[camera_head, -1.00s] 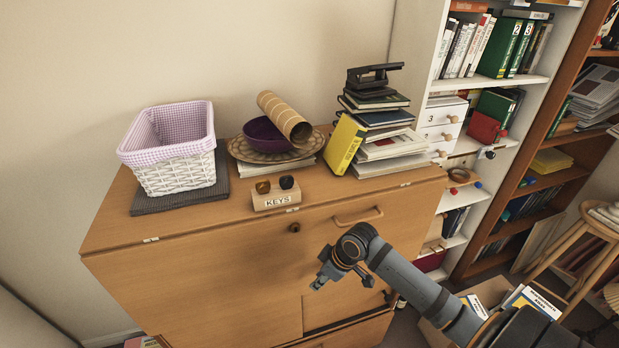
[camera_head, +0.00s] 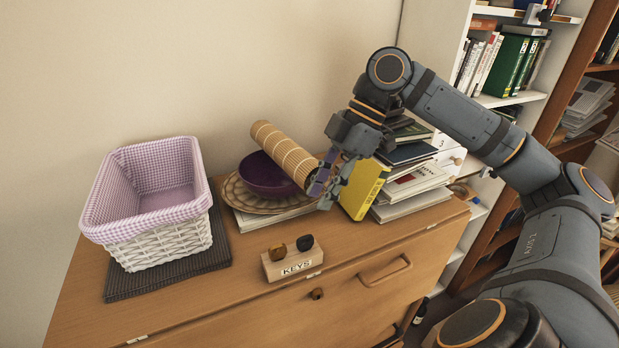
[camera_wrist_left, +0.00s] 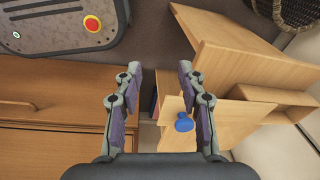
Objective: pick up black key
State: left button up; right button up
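A wooden block labelled KEYS (camera_head: 292,262) stands near the front edge of the bureau top. Two key heads stick up from it: a brownish-yellow one (camera_head: 278,251) on the left and a black one (camera_head: 305,243) on the right. My right gripper (camera_head: 324,190) points down above the bureau, behind and to the right of the block, close to the rolled mat and the yellow book. Its fingers look apart with nothing seen between them. My left gripper (camera_wrist_left: 158,88) shows only in the left wrist view, fingers wide apart and empty, with wooden furniture and a blue knob beyond.
A white wicker basket (camera_head: 163,248) with checked lining stands on a dark mat (camera_head: 222,255) at left. A purple bowl (camera_head: 262,178) and rolled mat (camera_head: 283,155) rest on a woven plate. A yellow book (camera_head: 364,190) and stacked books stand at right. The wood around the block is clear.

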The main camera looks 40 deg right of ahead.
aim_at(309, 236)
jog(key=f, duration=0.1)
jog(key=s+a+f, duration=0.1)
jog(key=a+f, duration=0.1)
jog(key=f, duration=0.1)
jog(key=shift+s+a+b, duration=0.25)
jog(key=shift+s+b, duration=0.05)
jog(key=x, duration=0.2)
jog(key=shift+a+f+p, duration=0.15)
jog(key=shift+f+p, duration=0.1)
jog(key=shift+p, duration=0.1)
jog(key=shift+s+a+f, duration=0.1)
jog(key=shift+s+f, duration=0.05)
jog(key=shift+a+f, duration=0.1)
jog(key=shift+f, duration=0.25)
jog(key=c, duration=0.6)
pick_arm(q)
jog(key=s, duration=0.2)
jog(key=shift+s+r, duration=0.2)
jog(key=shift+s, duration=0.15)
